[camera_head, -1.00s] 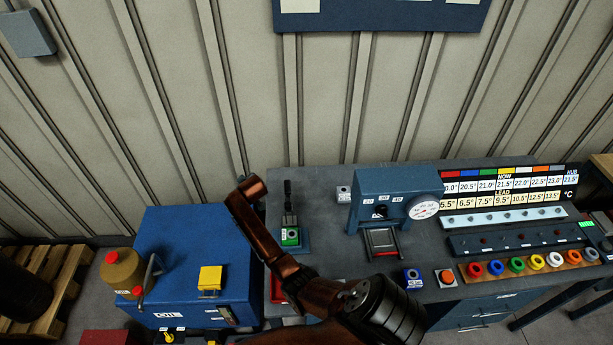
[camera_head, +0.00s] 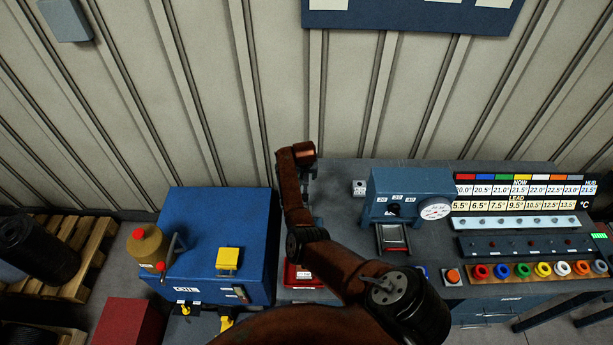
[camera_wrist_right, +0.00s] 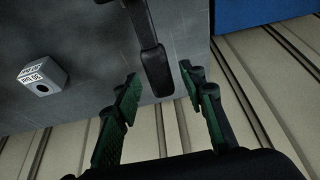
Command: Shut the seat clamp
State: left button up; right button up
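The seat clamp is mostly hidden behind my right arm in the head view. A black bar (camera_wrist_right: 155,70), which looks like its lever, reaches down from the top of the wrist view. My right gripper (camera_wrist_right: 158,76) is open, with its green-padded fingers apart on either side of the bar's end. I cannot tell whether the fingers touch the bar. My left gripper is not in view.
A small grey labelled block (camera_wrist_right: 42,77) stands beside the clamp, also seen in the head view (camera_head: 359,187). The blue press (camera_head: 410,185) with a dial is to the right. A blue cabinet (camera_head: 205,210) with an oil can (camera_head: 147,245) is at left.

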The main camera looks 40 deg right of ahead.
jog(key=shift+w+d+f, duration=0.1)
jog(key=shift+w+f, duration=0.05)
jog(key=shift+f, duration=0.25)
grip_shut()
dwell(0.5)
